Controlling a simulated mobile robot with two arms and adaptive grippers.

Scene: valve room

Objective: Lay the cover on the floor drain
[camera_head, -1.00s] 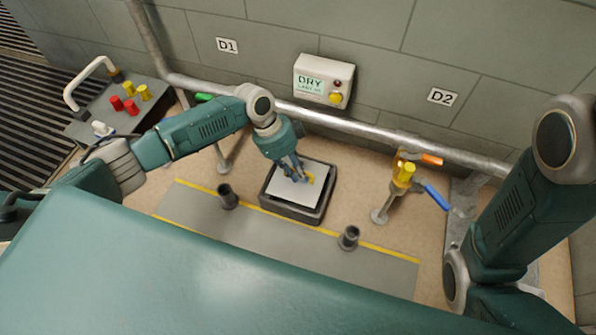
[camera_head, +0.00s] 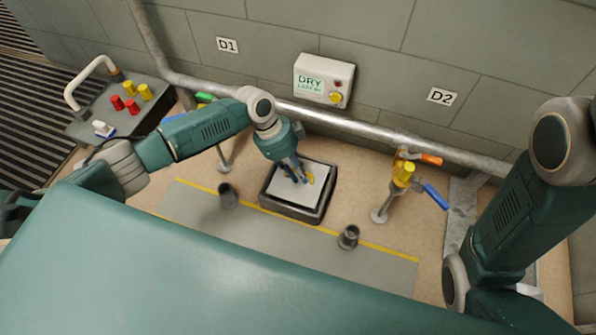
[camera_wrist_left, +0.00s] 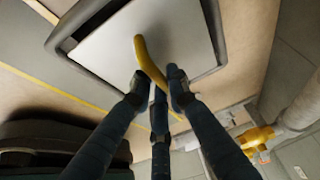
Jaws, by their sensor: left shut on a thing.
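The cover is a light grey square plate (camera_head: 293,187) with a yellow curved handle (camera_head: 310,178). It lies over or just above the dark square frame of the floor drain (camera_head: 300,213); I cannot tell whether it touches. My left gripper (camera_head: 299,178) is shut on the yellow handle. In the left wrist view the fingers (camera_wrist_left: 160,98) close around the lower end of the handle (camera_wrist_left: 150,60), and the plate (camera_wrist_left: 140,35) sits inside the dark frame's outline (camera_wrist_left: 218,20). My right arm shows at the right; its gripper is out of view.
A valve with a yellow cap (camera_head: 404,173) and blue lever (camera_head: 437,197) stands right of the drain. Two short dark stubs (camera_head: 228,196) (camera_head: 348,238) rise from the grey strip. A pipe runs along the wall below a DRY panel (camera_head: 323,80).

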